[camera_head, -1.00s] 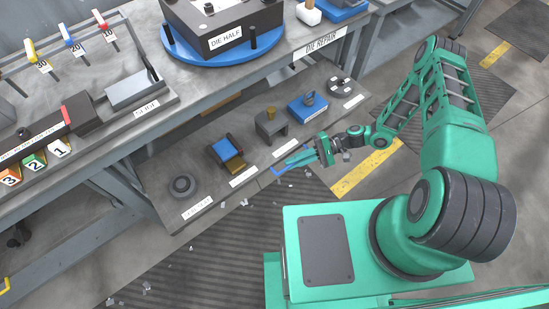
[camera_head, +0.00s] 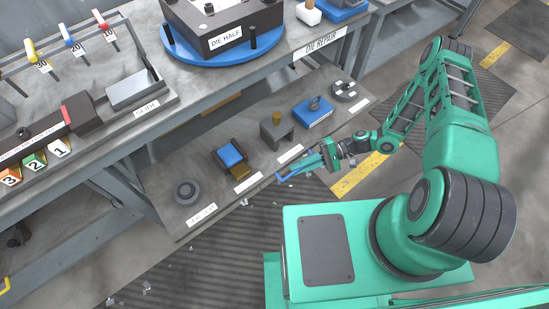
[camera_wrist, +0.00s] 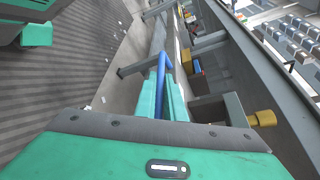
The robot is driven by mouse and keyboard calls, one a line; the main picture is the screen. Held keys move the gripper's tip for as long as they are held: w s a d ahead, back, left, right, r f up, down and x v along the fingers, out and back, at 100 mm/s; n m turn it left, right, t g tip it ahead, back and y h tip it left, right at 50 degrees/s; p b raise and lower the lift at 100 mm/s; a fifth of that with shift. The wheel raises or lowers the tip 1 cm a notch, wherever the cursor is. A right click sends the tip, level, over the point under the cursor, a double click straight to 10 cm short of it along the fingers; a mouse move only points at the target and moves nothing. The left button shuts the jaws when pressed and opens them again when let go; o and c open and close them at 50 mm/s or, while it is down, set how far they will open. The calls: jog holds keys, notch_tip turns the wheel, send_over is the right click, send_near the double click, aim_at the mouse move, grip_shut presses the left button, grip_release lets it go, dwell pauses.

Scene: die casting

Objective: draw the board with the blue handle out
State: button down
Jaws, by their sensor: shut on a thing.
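The board (camera_head: 212,187) is a grey shelf low under the bench, with several items and white labels along its front edge. Its blue handle (camera_head: 284,178) sticks out at that edge. My gripper (camera_head: 300,166) is shut on the handle, with its green fingers reaching in from the right. In the wrist view the blue handle (camera_wrist: 163,70) stands between the green fingers of my gripper (camera_wrist: 165,98). The fingers hide part of the handle.
On the board are a dark ring (camera_head: 187,191), a blue-topped block (camera_head: 231,156), a grey stand (camera_head: 276,132), a blue box (camera_head: 313,112) and a round dark part (camera_head: 344,90). The bench with the die half (camera_head: 228,35) overhangs behind. The floor in front is open.

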jog(key=shift+s+d+f, duration=0.1)
jog(key=shift+d+f, duration=0.1)
jog(key=shift+d, duration=0.1)
jog(key=shift+s+d, duration=0.6)
jog(key=shift+s, duration=0.35)
jog(key=shift+s+d, duration=0.55)
jog(key=shift+s, duration=0.3)
jog(key=shift+s+d, duration=0.5)
jog(key=shift+s, duration=0.25)
jog(key=c, duration=2.1)
grip_release()
jog(key=shift+a+r, duration=0.1)
